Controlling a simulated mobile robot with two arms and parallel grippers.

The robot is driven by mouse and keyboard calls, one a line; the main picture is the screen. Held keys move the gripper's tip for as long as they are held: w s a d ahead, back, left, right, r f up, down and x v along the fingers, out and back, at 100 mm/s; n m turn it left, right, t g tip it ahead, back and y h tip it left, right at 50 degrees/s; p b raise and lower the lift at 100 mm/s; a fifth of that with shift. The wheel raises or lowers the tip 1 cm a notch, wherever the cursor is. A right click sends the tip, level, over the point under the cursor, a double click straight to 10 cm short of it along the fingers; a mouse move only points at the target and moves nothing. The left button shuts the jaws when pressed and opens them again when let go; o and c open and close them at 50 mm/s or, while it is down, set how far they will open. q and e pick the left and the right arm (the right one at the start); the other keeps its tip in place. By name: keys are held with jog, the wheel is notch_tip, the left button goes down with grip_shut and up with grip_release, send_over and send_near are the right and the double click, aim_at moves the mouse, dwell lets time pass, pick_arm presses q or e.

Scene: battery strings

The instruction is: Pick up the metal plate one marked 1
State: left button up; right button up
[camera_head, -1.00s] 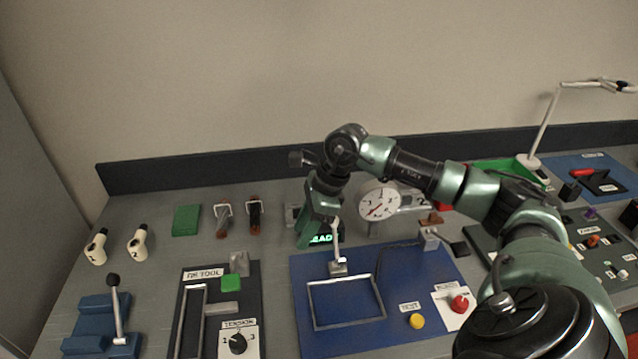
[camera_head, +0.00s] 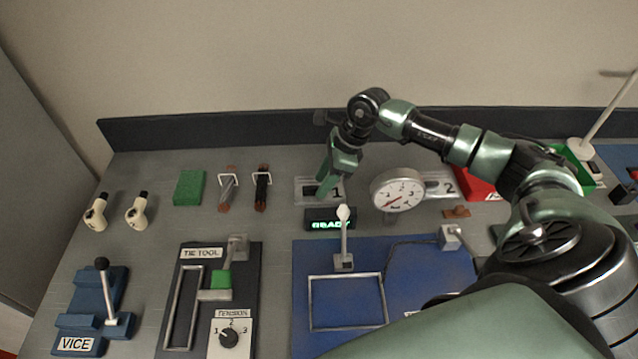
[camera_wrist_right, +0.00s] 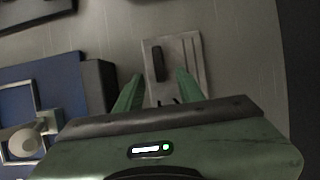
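The metal plate marked 1 (camera_head: 303,189) lies flat on the bench behind the lit readout, a pale plate with a dark slot. My right gripper (camera_head: 326,188) points down over it and hides part of it. In the right wrist view the plate (camera_wrist_right: 190,52) shows ahead of and between the fingers of my right gripper (camera_wrist_right: 160,80). These fingers are open and apart, with nothing held. I cannot tell whether the fingertips touch the plate. My left gripper is not in view.
The lit readout (camera_head: 330,219) and a round dial gauge (camera_head: 397,192) stand close by. A second plate marked 2 (camera_head: 436,186) lies behind the gauge. A blue board (camera_head: 420,280) with a lever is in front. Two clamps (camera_head: 228,187) lie to the left.

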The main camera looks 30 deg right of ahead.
jog(key=shift+x, duration=0.95)
jog(key=shift+d, duration=0.1)
grip_shut()
jog(key=shift+r, duration=0.1)
dwell(0.4)
